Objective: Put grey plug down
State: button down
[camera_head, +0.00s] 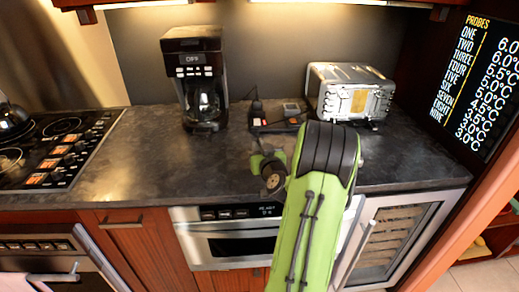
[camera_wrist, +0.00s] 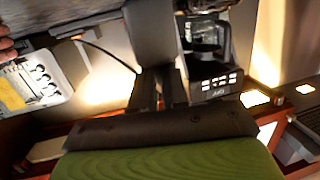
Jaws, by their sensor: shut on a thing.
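My gripper (camera_wrist: 162,76) is in the middle of the wrist view, with two dark fingers. It is shut on a grey block (camera_wrist: 150,35), which I take to be the grey plug. A thin dark cord (camera_wrist: 106,58) runs close beside it. In the head view a small dark upright piece (camera_head: 256,106) stands out above the counter, just left of a black box with an orange light (camera_head: 280,119). My green arm hides much of the gripper there. I cannot tell whether the plug touches the counter or the box.
A black coffee maker (camera_head: 199,80) stands at the back left of the dark counter (camera_head: 150,150), and a silver toaster (camera_head: 350,92) at the back right. A cooktop (camera_head: 60,145) is at the left. A microwave drawer (camera_head: 230,237) sits below the counter.

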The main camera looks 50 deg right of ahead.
jog(key=c, duration=1.1)
grip_release()
jog(key=shift+f, duration=0.1)
jog(key=shift+c, duration=0.2)
jog(key=shift+r+p, duration=0.3)
jog(key=shift+p, duration=0.15)
jog(key=f+b+v, duration=0.1)
jog(key=b+v, duration=0.5)
jog(key=v, duration=0.5)
jog(key=w+a+f+n+g+y, duration=0.1)
jog(key=w+a+n+y, duration=0.3)
jog(key=a, duration=0.7)
jog(key=w+a+f+n+g+y, duration=0.1)
jog(key=w+a+n+y, duration=0.3)
jog(key=a, duration=0.8)
jog(key=s+a+g+y, duration=0.1)
jog(key=s+a+g, duration=0.1)
jog(key=s+a, duration=0.3)
jog(key=s+a+g+y, duration=0.1)
jog(key=s+a+g, duration=0.2)
jog(key=s, duration=0.8)
jog(key=a, duration=0.2)
jog(key=shift+s+a, duration=0.2)
jog(key=shift+a, duration=0.2)
jog(key=shift+r, duration=0.15)
